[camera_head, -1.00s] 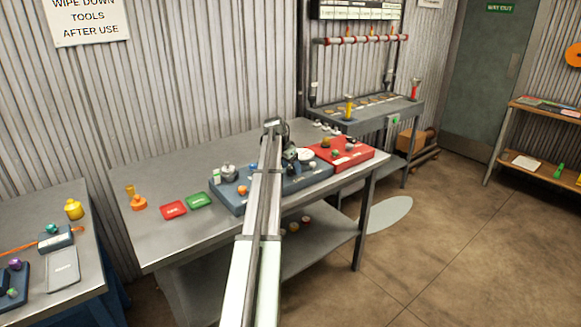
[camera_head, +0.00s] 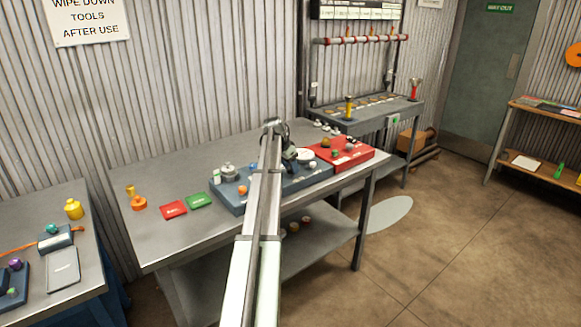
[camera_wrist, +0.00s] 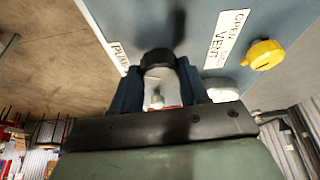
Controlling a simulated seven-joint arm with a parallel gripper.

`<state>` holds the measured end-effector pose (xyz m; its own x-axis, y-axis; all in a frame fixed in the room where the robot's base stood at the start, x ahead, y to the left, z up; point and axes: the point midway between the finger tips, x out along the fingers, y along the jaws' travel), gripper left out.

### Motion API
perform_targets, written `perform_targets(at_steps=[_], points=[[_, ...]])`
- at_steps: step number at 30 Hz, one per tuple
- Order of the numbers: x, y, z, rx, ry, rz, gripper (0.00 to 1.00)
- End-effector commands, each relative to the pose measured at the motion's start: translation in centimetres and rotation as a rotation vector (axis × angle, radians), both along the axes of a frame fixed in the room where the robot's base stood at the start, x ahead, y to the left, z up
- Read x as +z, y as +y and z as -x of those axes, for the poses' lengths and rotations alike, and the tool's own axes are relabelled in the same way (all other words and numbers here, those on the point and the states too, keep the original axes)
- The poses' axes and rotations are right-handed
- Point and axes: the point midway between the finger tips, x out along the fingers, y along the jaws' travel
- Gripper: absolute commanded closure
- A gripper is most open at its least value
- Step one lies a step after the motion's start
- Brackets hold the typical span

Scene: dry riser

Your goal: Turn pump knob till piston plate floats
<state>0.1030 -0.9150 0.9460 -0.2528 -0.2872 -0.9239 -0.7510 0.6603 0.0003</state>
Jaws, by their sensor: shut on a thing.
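The blue pump unit (camera_head: 235,205) stands on the grey bench, partly hidden behind my arm. In the wrist view its blue panel (camera_wrist: 196,12) carries a partly covered label starting "PUM" (camera_wrist: 117,55). My gripper (camera_wrist: 158,82) is shut on a dark round knob (camera_wrist: 158,60) beside that label, with one blue finger on each side. In the head view my gripper (camera_head: 290,157) is small and dark over the unit's right part. A silver round part (camera_head: 229,171) stands at the unit's left end. I cannot tell whether it is the piston plate, or whether any plate floats.
A yellow knob (camera_wrist: 264,54) sits near the "OPEN VENT" label (camera_wrist: 226,38). A white dial (camera_head: 305,155) is close right of my gripper. A red case (camera_head: 350,158) stands at the unit's right end. Red (camera_head: 173,210) and green (camera_head: 199,201) trays lie to the left.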

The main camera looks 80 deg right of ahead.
Motion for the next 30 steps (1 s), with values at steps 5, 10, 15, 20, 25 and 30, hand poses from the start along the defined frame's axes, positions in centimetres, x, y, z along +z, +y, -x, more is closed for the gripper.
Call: perform_targets(at_steps=[5, 10, 15, 20, 25, 30], points=[[-0.01, -0.20, -0.12, -0.113, 0.000, -0.001, 0.86], [-0.03, -0.16, -0.14, -0.188, -0.001, -0.001, 0.86], [-0.04, -0.10, -0.11, -0.201, 0.000, 0.000, 0.86], [-0.04, -0.09, -0.11, -0.200, 0.000, 0.000, 0.86], [-0.04, -0.10, -0.10, -0.200, 0.000, 0.000, 0.40], [-0.03, -0.09, -0.10, -0.200, 0.000, 0.000, 0.30]])
